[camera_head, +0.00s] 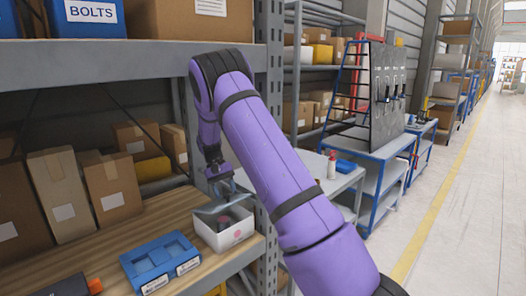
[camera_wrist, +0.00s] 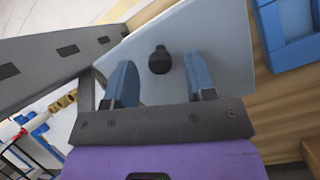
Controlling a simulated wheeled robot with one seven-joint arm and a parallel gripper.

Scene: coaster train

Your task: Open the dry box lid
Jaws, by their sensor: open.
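In the wrist view the lid (camera_wrist: 222,45) is a pale smooth panel with a round black knob (camera_wrist: 159,58). My gripper (camera_head: 222,186) is just above the lid, pointing down. In the wrist view its two blue fingers (camera_wrist: 158,82) are apart, with the knob seen between their tips. I cannot tell whether they touch it.
A blue bin (camera_head: 160,262) stands left of the dry box; its corner shows in the wrist view. A black item with an orange end (camera_head: 70,287) lies at the front left. Cardboard boxes (camera_head: 111,187) line the back. A grey shelf upright (camera_head: 273,120) stands close behind my arm.

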